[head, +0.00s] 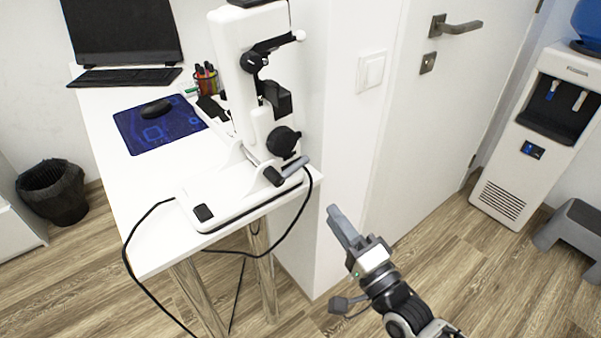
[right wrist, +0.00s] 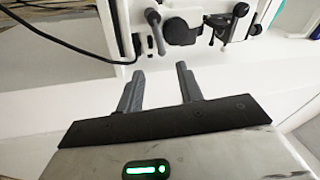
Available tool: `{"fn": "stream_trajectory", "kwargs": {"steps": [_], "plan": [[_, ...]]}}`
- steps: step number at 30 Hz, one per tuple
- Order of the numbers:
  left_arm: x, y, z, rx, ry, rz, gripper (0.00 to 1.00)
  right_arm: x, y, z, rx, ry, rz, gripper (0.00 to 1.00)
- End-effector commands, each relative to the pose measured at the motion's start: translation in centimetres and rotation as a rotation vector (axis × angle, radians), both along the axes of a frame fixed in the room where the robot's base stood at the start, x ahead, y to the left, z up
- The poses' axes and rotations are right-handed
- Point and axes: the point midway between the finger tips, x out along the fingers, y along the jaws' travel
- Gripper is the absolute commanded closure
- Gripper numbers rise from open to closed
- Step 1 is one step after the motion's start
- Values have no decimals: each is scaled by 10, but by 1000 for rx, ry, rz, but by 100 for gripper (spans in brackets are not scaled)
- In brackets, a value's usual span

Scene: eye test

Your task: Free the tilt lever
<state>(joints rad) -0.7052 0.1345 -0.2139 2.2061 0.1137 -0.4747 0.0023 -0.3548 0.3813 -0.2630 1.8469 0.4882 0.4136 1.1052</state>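The white eye-test instrument (head: 245,75) stands upright on the white table, with black knobs on its column. A short grey lever (head: 295,166) sticks out low on its right side, beside a black knob, near the table's corner. I take this to be the tilt lever. My right gripper (head: 338,212) is below and right of the lever, clear of it, beyond the table edge. The right wrist view shows its two fingers (right wrist: 157,75) apart with nothing between them. The instrument's parts (right wrist: 180,30) lie ahead of the fingertips there. My left gripper is not in view.
A black cable (head: 300,215) hangs from the instrument over the table's front edge. A white wall with a switch (head: 371,71) rises right behind the table corner. A mouse mat (head: 158,122) and pen holder (head: 206,80) are farther back. The floor by my gripper is clear.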

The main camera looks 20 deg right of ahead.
Motion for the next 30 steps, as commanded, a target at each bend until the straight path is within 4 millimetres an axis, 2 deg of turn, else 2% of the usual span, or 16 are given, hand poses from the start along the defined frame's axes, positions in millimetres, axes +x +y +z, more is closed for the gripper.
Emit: {"fn": "stream_trajectory", "kwargs": {"steps": [9,15,21,30], "plan": [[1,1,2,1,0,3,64,68,18,18,-3,-4,-1,63],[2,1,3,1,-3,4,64,102,27,26,-3,-3,0,63],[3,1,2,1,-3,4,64,120,31,29,-5,0,1,63],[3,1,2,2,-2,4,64,123,32,29,-5,1,1,63]]}}
